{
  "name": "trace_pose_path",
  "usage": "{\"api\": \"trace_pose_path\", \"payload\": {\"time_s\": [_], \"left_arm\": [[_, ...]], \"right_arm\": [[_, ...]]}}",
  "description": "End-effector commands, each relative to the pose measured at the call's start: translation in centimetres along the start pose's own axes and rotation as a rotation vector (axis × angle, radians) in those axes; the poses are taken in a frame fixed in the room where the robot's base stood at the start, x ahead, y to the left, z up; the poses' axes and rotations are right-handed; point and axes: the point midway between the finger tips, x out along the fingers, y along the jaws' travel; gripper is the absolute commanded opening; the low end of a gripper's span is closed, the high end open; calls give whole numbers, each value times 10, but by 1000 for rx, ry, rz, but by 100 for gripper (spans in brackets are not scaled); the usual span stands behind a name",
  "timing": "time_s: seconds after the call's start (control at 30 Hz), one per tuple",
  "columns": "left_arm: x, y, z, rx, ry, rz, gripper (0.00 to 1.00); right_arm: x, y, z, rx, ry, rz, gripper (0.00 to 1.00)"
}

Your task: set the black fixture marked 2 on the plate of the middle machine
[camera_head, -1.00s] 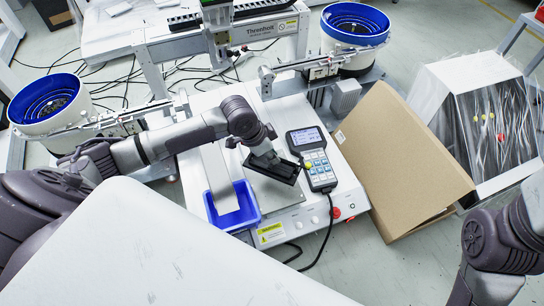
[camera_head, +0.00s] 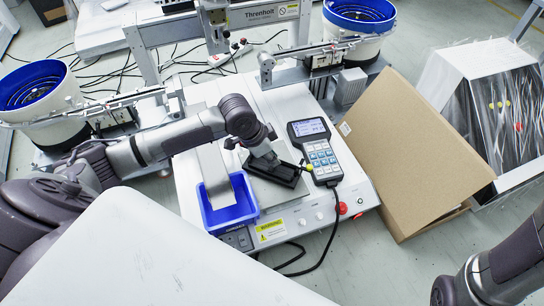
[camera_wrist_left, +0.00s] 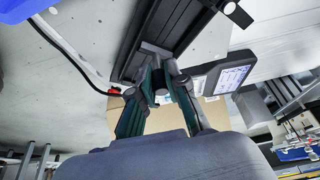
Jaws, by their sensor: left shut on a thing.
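My left gripper (camera_head: 262,153) is shut on the black fixture (camera_head: 280,173), a dark flat block, over the middle machine. The fixture is over or on the machine's silver plate (camera_head: 268,197); I cannot tell whether it touches. Its number is not readable. In the left wrist view, the fingers (camera_wrist_left: 163,82) meet the edge of the long dark fixture (camera_wrist_left: 178,35). Part of the plate is hidden under the fixture and arm. My right arm shows at the lower right, but its gripper is out of view.
A blue bin (camera_head: 241,212) stands left of the plate, and a handheld control unit (camera_head: 314,147) lies close to its right. Blue-rimmed feeder bowls (camera_head: 360,18) flank the gantry behind. A white surface (camera_head: 140,255) fills the foreground.

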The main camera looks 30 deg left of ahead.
Motion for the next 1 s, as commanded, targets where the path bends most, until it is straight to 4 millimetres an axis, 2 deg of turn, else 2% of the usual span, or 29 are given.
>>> {"api": "trace_pose_path", "payload": {"time_s": [0.37,0.93,0.97,1.0], "left_arm": [[-1,-1,-2,0,4,-2,0],[8,0,2,0,3,-1,0],[8,-1,2,0,4,-1,16],[8,-1,2,0,4,-1,22]], "right_arm": [[1,0,0,0,1,0,0],[0,0,0,1,-2,1,0],[0,0,1,1,-2,1,0],[0,0,1,1,-2,1,0]]}}
